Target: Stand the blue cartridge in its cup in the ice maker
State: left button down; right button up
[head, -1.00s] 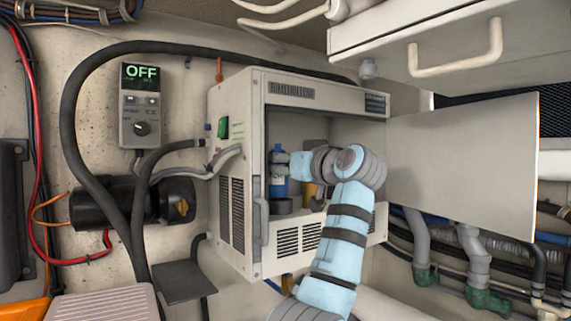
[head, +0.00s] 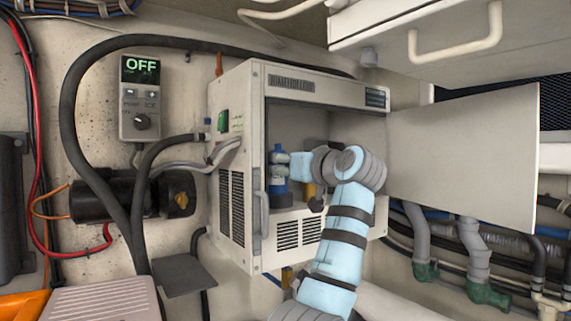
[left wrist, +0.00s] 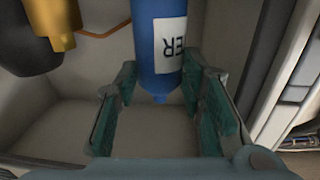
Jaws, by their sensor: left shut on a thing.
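The blue cartridge (head: 279,174) stands upright inside the open ice maker (head: 231,190), near the left side of its opening. My left gripper reaches in from the right; its fingers are mostly hidden in the head view. In the left wrist view the left gripper (left wrist: 165,105) has its teal-padded fingers on both sides of the cartridge (left wrist: 160,35), which shows a white label and a narrow tip. A dark grey round cup (head: 281,202) is right below the cartridge in the head view. I cannot tell whether the tip is inside it. My right gripper is not in view.
The ice maker door (head: 465,155) stands open to the right. A brass fitting (head: 310,190) is beside the cartridge, and shows in the left wrist view (left wrist: 55,22). A white drawer front (head: 455,40) hangs above. A wall controller (head: 141,95) reads OFF.

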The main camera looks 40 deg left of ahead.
pick_arm(q)
jog(key=shift+f+b, duration=0.65)
jog(key=shift+f, duration=0.3)
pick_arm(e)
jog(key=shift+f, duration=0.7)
pick_arm(q)
jog(key=c, duration=1)
grip_release()
jog(key=v, duration=1.2)
jog(key=shift+f, duration=0.1)
